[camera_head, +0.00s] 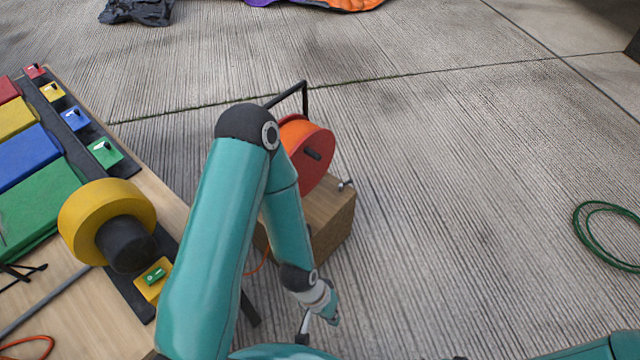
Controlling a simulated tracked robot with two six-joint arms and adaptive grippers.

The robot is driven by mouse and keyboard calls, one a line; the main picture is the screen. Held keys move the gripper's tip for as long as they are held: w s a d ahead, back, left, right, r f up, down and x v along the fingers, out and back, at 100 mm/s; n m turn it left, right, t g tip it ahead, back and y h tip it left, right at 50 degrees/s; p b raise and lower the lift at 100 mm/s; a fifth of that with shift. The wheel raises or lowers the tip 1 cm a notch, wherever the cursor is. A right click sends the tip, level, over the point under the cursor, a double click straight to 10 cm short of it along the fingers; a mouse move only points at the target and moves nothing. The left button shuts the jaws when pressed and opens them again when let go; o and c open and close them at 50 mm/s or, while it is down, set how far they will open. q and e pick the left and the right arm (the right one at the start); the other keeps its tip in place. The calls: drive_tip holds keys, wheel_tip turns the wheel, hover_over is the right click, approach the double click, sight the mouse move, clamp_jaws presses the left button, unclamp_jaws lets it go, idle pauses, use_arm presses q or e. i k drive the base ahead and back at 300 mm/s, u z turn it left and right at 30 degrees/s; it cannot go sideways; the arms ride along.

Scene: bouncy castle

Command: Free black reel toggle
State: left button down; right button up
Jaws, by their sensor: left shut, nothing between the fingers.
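An orange-red reel (309,158) stands on a wooden box (335,222), partly hidden behind my left arm. A small dark lever-like part (345,184) sits at the box's top right corner. I cannot tell which black part is the toggle. My left gripper (318,322) is shut and empty, low in front of the box and apart from the reel. Its tips are small and partly hidden. My right gripper is not in view; only a teal arm part shows at bottom right.
At left, a wooden board (150,187) carries coloured blocks, small coloured switch plates and a yellow roller (88,208) with a dark hub. A green coiled hose (590,238) lies at right. Dark fabric (137,10) lies at the back. The concrete floor right of the box is clear.

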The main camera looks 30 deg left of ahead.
sight(340, 187)
drive_tip(key=u, duration=0.5)
drive_tip(key=k, duration=0.15)
drive_tip(key=u, duration=0.1)
drive_tip(key=i, duration=1)
drive_tip(key=z, duration=0.05)
drive_tip(key=k, duration=0.5)
drive_tip(key=u, duration=0.15)
drive_tip(key=i, duration=0.15)
drive_tip(key=z, duration=2.55)
drive_tip(key=i, duration=0.9)
